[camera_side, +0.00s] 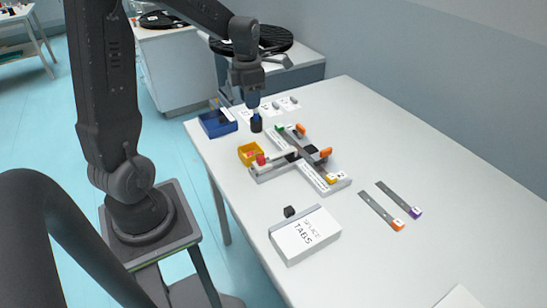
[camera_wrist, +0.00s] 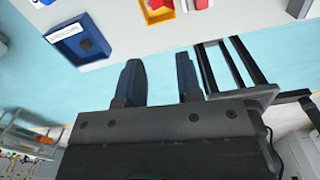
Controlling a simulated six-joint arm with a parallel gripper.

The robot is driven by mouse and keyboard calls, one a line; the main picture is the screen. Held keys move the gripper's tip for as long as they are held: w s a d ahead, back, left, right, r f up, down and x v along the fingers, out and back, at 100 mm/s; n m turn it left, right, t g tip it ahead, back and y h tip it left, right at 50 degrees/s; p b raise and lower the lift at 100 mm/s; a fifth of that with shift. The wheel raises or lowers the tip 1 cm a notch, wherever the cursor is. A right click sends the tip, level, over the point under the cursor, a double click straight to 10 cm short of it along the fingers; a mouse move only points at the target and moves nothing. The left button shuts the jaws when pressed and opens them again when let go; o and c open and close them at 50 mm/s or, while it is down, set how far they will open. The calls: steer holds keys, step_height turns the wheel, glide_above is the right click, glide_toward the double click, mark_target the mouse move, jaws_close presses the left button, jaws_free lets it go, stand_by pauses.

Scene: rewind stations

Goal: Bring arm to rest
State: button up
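My gripper (camera_side: 256,127) points down over the far left part of the white table, between the blue tray and the row of small labelled items. In the wrist view, my gripper's (camera_wrist: 157,62) two dark blue fingers stand apart with nothing between them. The blue tray (camera_side: 218,124) is just left of it; in the wrist view the blue tray (camera_wrist: 68,33) shows at upper left with a dark round spot inside. How high the fingertips are above the table is hard to tell.
A yellow bin (camera_side: 251,154) with red pieces stands beside a grey splicing fixture (camera_side: 322,175) with orange handles. A splice tabs box (camera_side: 304,236) and two grey strips (camera_side: 381,211) lie nearer. Black reels (camera_side: 252,40) sit on a bench behind.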

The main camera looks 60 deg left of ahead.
steer(key=s+d+r+m+t, duration=0.1)
steer(key=s+d+r+m, duration=0.2)
steer(key=d+m, duration=0.3)
steer(key=s+d+r+m+t, duration=0.2)
steer(key=s+d+m, duration=0.3)
steer(key=m, duration=1.2)
steer(key=s+d+r+m+t, duration=0.2)
steer(key=s+d+r+m, duration=0.2)
steer(key=d+m, duration=0.5)
steer(key=s+m, duration=0.1)
steer(key=m, duration=0.1)
steer(key=shift+d+r+m, duration=0.25)
steer(key=shift+r+m, duration=0.05)
steer(key=shift+r, duration=0.05)
